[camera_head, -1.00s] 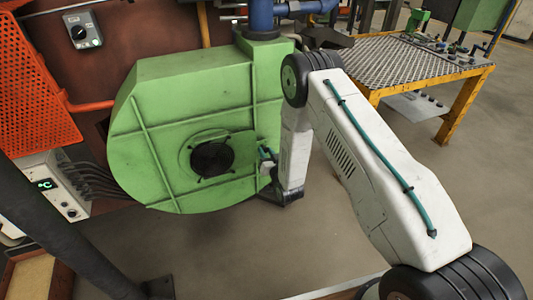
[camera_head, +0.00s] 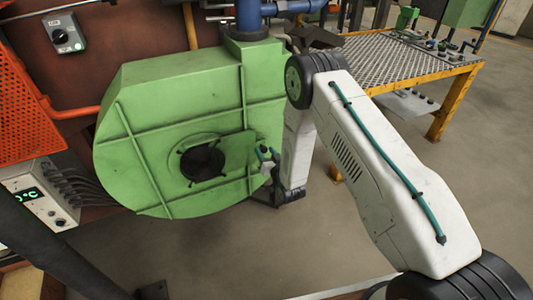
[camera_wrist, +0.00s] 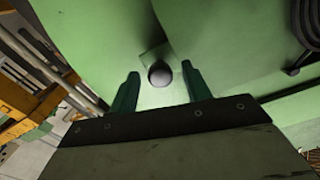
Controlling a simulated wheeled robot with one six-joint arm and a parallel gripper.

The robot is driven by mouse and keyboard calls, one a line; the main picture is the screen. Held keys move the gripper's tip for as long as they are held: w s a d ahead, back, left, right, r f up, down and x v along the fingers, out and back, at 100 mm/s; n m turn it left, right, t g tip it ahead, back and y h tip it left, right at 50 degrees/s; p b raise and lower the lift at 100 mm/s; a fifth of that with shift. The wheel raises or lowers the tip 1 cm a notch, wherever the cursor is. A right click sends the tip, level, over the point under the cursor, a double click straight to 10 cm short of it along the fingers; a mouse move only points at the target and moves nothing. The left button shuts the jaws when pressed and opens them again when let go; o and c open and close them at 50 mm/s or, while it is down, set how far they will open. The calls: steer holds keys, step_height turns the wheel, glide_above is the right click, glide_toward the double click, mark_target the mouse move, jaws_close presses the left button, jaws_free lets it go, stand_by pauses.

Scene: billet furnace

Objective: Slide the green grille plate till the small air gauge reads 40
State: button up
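The green grille plate (camera_head: 237,147) lies flat on the face of the green blower housing, beside the round dark air inlet (camera_head: 202,163). In the wrist view a dark round knob (camera_wrist: 160,74) on a small green plate is in front of my gripper (camera_wrist: 160,85). The two green fingers stand apart, one on each side of the knob, with gaps showing. In the head view my gripper (camera_head: 266,155) is at the plate's right end, partly hidden by its small size. I cannot make out the small air gauge in either view.
The blower housing (camera_head: 130,75) fills the middle, with a blue pipe (camera_head: 249,18) on top. A control box with a lit display (camera_head: 27,195) is at left. A yellow-edged mesh table (camera_head: 410,55) stands behind my arm. The floor in front is clear.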

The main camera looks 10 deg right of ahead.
steer(key=shift+s, duration=0.1)
steer(key=v, duration=0.7)
steer(key=shift+s, duration=0.3)
steer(key=shift+d, duration=0.1)
steer(key=s+f+g+h, duration=0.1)
steer(key=s+f+g, duration=0.2)
steer(key=f+g, duration=0.45)
steer(key=s+d+n+g+h, duration=0.1)
steer(key=s+d+g+h, duration=0.1)
steer(key=s+d+g, duration=0.15)
steer(key=s+d+r+g, duration=0.1)
steer(key=s+d+r, duration=0.1)
steer(key=s+r, duration=0.9)
steer(key=s+d+r+g+h, duration=0.1)
steer(key=s+d+r+g, duration=0.1)
steer(key=s+r, duration=0.9)
steer(key=s+d+r+g, duration=0.2)
steer(key=s+r, duration=1)
steer(key=r, duration=1.3)
steer(key=shift+d+r+m, duration=0.25)
steer(key=shift+d+m, duration=0.15)
steer(key=shift+d, duration=0.05)
